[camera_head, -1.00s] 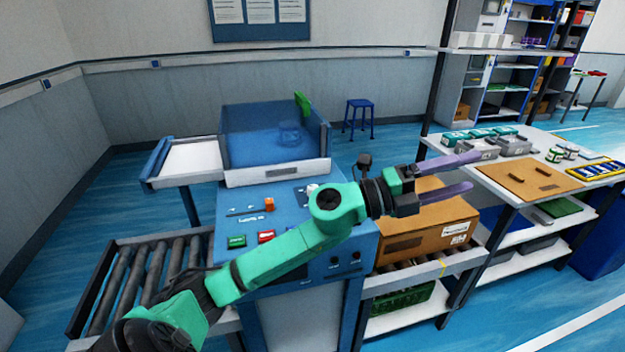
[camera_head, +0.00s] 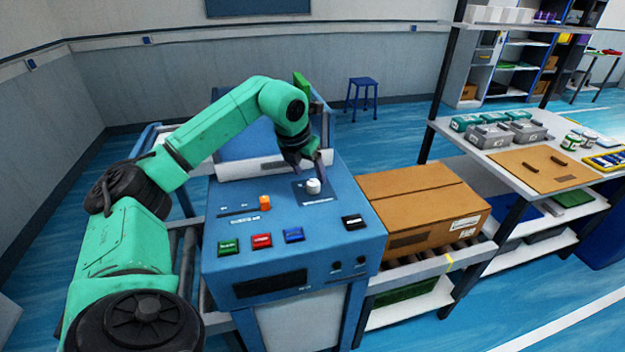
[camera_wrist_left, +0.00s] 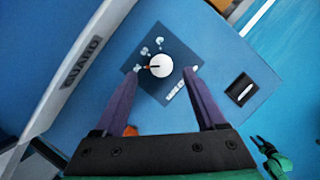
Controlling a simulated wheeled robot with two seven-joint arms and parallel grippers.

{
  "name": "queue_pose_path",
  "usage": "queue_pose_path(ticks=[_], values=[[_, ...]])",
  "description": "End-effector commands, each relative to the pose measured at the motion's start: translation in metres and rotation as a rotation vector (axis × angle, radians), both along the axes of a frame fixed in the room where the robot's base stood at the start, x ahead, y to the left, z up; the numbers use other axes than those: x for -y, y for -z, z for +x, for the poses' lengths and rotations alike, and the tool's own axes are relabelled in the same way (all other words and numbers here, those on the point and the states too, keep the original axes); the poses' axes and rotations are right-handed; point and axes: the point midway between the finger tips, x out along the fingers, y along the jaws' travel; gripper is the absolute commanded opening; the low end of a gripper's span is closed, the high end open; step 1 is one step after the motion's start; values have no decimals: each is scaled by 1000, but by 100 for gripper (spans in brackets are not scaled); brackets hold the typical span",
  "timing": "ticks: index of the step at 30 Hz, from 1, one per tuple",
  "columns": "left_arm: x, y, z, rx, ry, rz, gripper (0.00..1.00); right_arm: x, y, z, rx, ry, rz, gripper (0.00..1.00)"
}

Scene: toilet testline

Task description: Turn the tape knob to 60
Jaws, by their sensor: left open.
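The tape knob (camera_head: 313,186) is a white round dial on a dark square plate on top of the blue machine (camera_head: 335,220). In the left wrist view the knob (camera_wrist_left: 161,65) has a red-orange pointer mark toward the left of the picture, and pale markings on the plate that are too blurred to read. My left gripper (camera_head: 308,168) is pointed down just behind and above the knob. In the wrist view its two purple fingers (camera_wrist_left: 155,85) are apart, with the knob ahead between their tips and not touched. My right gripper is not clearly seen in the head view.
The panel also bears an orange switch (camera_head: 265,203), green (camera_head: 228,247), red (camera_head: 262,241), blue (camera_head: 293,235) and black (camera_head: 352,221) buttons. A raised guard (camera_wrist_left: 80,65) stands beside the knob plate. A cardboard box (camera_head: 425,205) sits on rollers to the right.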

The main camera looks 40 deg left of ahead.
Motion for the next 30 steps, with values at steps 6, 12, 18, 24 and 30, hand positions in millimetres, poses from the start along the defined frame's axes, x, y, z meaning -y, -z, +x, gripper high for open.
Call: queue_pose_path(ticks=[6, 12, 18, 24, 30], values=[[-2, 36, 15, -1, 2, -2, 73, -1, -8, 1, 3, 1, 2, 50], [-2, 42, 18, 2, 2, 0, 73, -5, -8, 2, 4, 1, 6, 50], [-2, 42, 17, 2, 3, -1, 38, -10, -7, 3, 5, 4, 14, 50], [-2, 42, 17, 2, 3, -1, 0, -10, -7, 4, 6, 3, 14, 50], [-3, 41, 17, 2, 22, -1, 0, -8, -7, 4, 7, 1, 11, 50]])
